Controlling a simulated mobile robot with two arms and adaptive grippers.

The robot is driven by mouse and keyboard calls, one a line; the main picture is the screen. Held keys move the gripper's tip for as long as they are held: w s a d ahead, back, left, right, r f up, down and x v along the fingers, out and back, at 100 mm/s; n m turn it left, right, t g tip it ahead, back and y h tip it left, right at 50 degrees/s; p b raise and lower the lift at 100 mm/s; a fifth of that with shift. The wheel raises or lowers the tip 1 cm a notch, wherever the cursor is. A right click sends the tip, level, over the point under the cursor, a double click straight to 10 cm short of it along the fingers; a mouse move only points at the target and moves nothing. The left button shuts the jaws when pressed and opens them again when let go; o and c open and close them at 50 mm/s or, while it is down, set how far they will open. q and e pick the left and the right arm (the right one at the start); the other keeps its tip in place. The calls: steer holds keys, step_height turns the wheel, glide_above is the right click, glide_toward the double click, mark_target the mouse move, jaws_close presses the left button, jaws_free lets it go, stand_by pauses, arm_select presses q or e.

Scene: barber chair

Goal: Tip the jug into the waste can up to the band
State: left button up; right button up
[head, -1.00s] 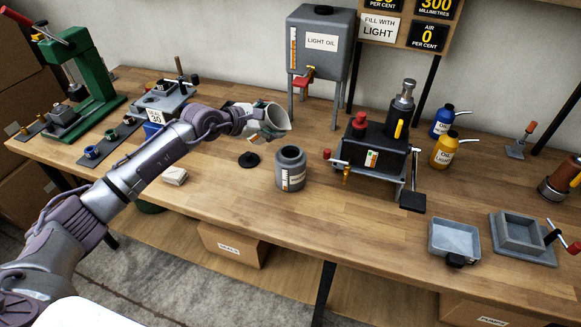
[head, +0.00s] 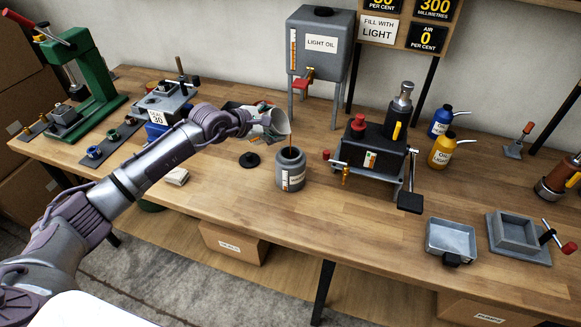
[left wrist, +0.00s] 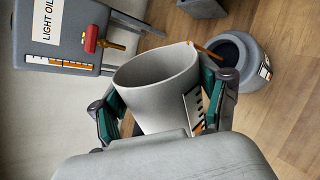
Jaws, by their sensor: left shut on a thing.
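My left gripper (head: 258,125) is shut on the pale grey jug (head: 279,121) and holds it tilted to the right above the bench. In the left wrist view the green-padded fingers (left wrist: 165,108) are on both sides of the jug (left wrist: 160,85), which has a scale on its side. A thin brown stream (head: 291,142) runs from its lip into the open mouth of the grey waste can (head: 281,176). The can stands upright, with a white scale label on its front; it also shows in the left wrist view (left wrist: 254,80). The level inside the can is unclear. My right gripper is not in view.
A black lid (head: 249,160) lies left of the can. The light oil tank (head: 320,62) stands behind, and a dark pump unit (head: 370,155) stands to the right. A folded cloth (head: 177,176) lies below my arm. The bench in front of the can is clear.

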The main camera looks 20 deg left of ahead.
arm_select(q)
steer(key=shift+d, duration=0.1)
stand_by(0.4)
steer(key=shift+d+f+m+y+p, duration=0.1)
steer(key=shift+f+m+y+p, duration=0.1)
steer(key=shift+m+y+p, duration=0.1)
steer(key=shift+f, duration=0.1)
steer(key=shift+d+f+m+y, duration=0.2)
steer(key=shift+m+y, duration=0.1)
steer(key=shift+y, duration=0.2)
steer(key=shift+a, duration=0.1)
stand_by(1.2)
steer(key=shift+d+f+m+y+b, duration=0.2)
steer(key=shift+f+m+y+b, duration=0.1)
steer(key=shift+f+y, duration=0.1)
stand_by(1.1)
